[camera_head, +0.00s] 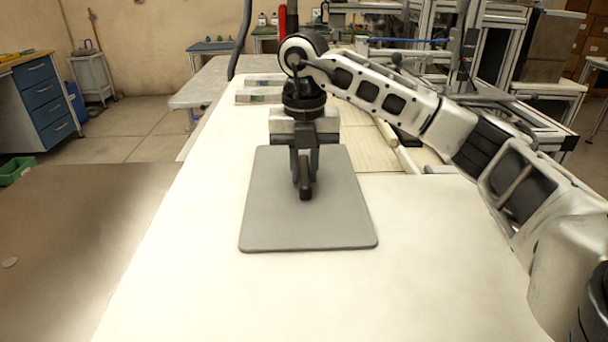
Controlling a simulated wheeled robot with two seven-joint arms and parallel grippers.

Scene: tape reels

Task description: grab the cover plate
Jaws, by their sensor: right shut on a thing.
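The cover plate (308,225) is a flat grey rectangle with rounded corners, in the middle of the white table. My right gripper (305,190) comes down over the plate's upper middle, its arm reaching in from the right. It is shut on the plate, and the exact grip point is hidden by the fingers. I cannot tell whether the plate rests on the table or is held slightly above it. My left gripper is not in view.
The white table (200,270) is bare to the left, right and front of the plate. Behind my right gripper, small blocks (258,90) and pale panels (362,145) lie on the table. Metal frames (490,50) stand at the back right.

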